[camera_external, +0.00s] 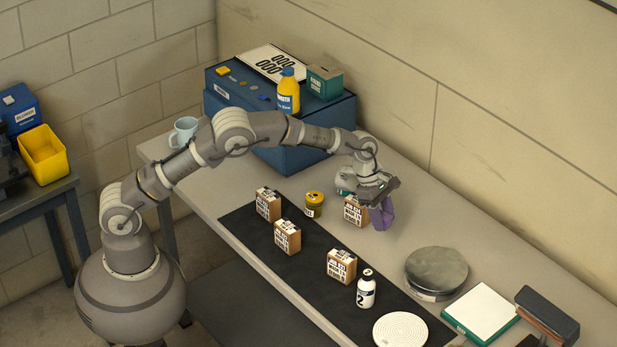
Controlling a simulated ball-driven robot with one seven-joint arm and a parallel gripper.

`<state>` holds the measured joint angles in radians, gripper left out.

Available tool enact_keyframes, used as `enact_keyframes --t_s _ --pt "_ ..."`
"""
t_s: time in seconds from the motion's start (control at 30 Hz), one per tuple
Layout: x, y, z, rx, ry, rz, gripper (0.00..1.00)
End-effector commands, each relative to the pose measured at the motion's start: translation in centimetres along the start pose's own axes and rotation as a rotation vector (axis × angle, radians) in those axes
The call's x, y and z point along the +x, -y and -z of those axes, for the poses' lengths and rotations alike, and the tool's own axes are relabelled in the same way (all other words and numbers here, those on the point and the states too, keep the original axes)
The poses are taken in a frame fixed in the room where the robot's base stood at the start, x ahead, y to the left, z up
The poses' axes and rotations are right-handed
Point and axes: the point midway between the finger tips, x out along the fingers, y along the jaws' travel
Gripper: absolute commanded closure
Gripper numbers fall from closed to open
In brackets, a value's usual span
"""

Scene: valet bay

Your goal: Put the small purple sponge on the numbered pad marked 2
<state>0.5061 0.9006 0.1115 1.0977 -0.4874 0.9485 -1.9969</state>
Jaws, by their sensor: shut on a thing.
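My gripper (378,192) is above the far side of the table, right of the blue box. It is shut on the small purple sponge (382,215), which hangs below the fingers beside a labelled cardboard block (354,211). I cannot tell whether the sponge touches the table or the block. I cannot make out a pad marked 2. A white bottle (366,290) on the dark mat seems to carry a 2 on its label. A white round ridged disc (400,329) lies near the front right, with no readable number.
A grey round tin (436,270), a white-topped green box (481,312) and a dark case (547,312) are right. The wall (500,160) runs behind.

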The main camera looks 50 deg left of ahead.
Motion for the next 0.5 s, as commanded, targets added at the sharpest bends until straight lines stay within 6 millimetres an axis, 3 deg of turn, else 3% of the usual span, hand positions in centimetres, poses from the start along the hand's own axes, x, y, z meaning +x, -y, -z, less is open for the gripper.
enact_keyframes --t_s 0.17,0.27,0.5 --pt "-1.0 -1.0 2.3 -0.086 -0.002 -0.034 0.85" --pt "-2.4 -2.0 5.8 -0.208 -0.003 -0.084 0.85" --pt "-6.3 -2.9 16.6 -0.566 -0.002 -0.232 0.85"
